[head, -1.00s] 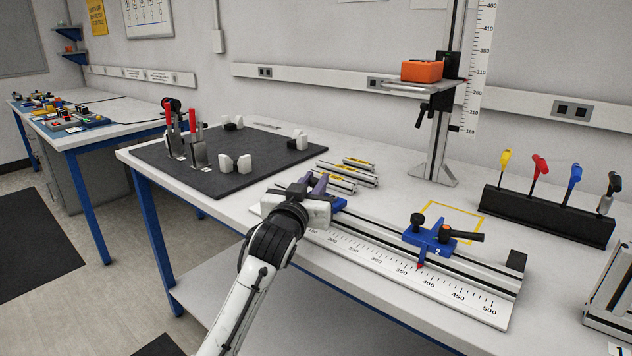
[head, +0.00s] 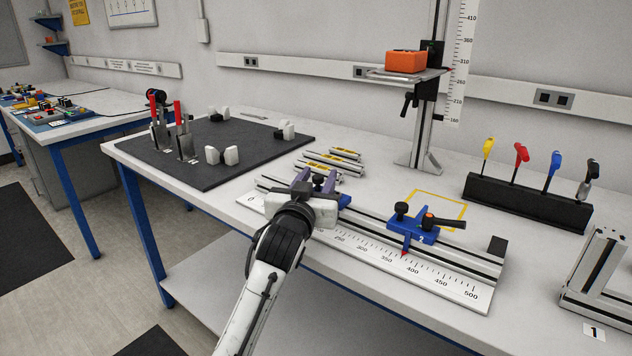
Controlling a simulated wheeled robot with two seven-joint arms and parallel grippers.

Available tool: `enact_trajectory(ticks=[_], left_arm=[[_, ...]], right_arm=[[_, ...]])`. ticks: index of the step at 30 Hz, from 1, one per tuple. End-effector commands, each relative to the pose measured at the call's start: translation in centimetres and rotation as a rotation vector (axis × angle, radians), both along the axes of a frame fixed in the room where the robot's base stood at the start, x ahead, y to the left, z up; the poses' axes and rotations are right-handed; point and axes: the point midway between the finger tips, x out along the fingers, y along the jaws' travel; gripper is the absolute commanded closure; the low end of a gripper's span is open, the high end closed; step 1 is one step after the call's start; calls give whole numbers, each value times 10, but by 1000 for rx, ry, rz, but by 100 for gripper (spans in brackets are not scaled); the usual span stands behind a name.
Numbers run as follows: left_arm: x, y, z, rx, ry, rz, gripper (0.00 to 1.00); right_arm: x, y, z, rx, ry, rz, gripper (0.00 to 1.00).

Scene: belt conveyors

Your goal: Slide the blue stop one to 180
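My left gripper (head: 316,183) is over the left part of the rail (head: 460,258), with its dark fingers pointing away from me. A blue stop (head: 344,200) sits on the rail right at the gripper. Only a small blue part shows to the right of the fingers, and its number and pointer are hidden. Whether the fingers are closed on it cannot be seen. The printed scale (head: 420,276) runs along the rail's front, and my gripper covers it near 200. A second blue stop (head: 426,236), marked 2, has its red pointer between 350 and 400. My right gripper is out of view.
Silver bars (head: 330,163) with yellow labels lie behind the gripper. A dark board (head: 200,170) with red-handled clamps is at left. A black rack (head: 525,203) with coloured tools and a metal frame (head: 597,265) are at right. An upright gauge carries an orange block (head: 405,62).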

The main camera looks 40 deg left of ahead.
Motion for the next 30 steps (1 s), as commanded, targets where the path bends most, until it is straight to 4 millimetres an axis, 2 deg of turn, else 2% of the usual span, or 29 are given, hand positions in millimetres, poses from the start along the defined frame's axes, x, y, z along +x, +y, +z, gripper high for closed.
enact_trajectory(ticks=[5, 12, 18, 30], left_arm=[[-19, -9, -1, -2, 1, 0, 63], [-64, -27, -1, -3, 2, -1, 63], [-88, -37, -1, -1, 1, 0, 63], [-94, -39, 0, 0, 0, 0, 63]], right_arm=[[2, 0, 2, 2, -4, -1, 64], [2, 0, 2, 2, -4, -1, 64], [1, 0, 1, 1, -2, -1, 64], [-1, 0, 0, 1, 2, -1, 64]])
